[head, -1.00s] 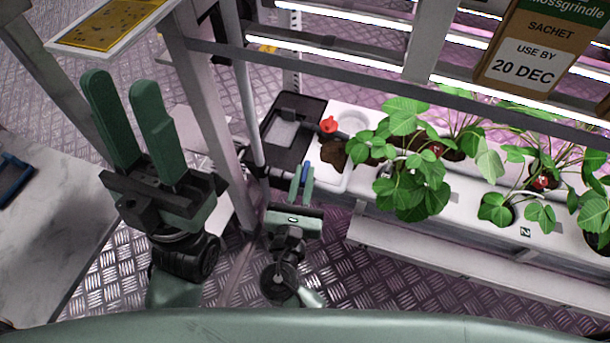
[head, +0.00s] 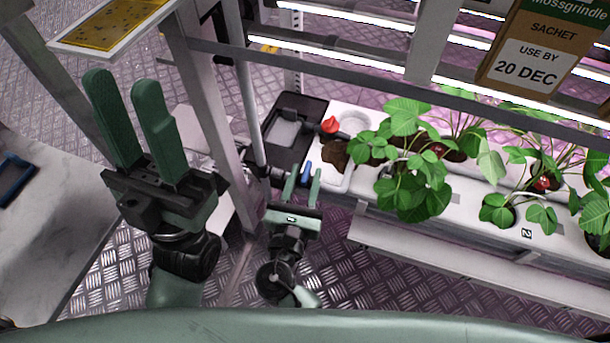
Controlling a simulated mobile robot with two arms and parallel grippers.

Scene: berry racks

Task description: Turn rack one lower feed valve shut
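A small blue handle (head: 307,167) shows beside the pipework at the left end of the lower white trough. It looks like a valve lever, but most of it is hidden. A red knob (head: 330,125) stands above the trough's end. My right gripper (head: 305,176) is open, its two green fingers pointing up toward the blue handle, which shows between their tips. I cannot tell whether they touch it.
A grey rack post (head: 213,110) and a thin pipe (head: 249,95) stand between the two grippers. A black tray (head: 313,108) lies behind the pipe. Strawberry plants (head: 410,185) fill the white trough (head: 470,210) at right. A marble-topped table (head: 50,235) is at left.

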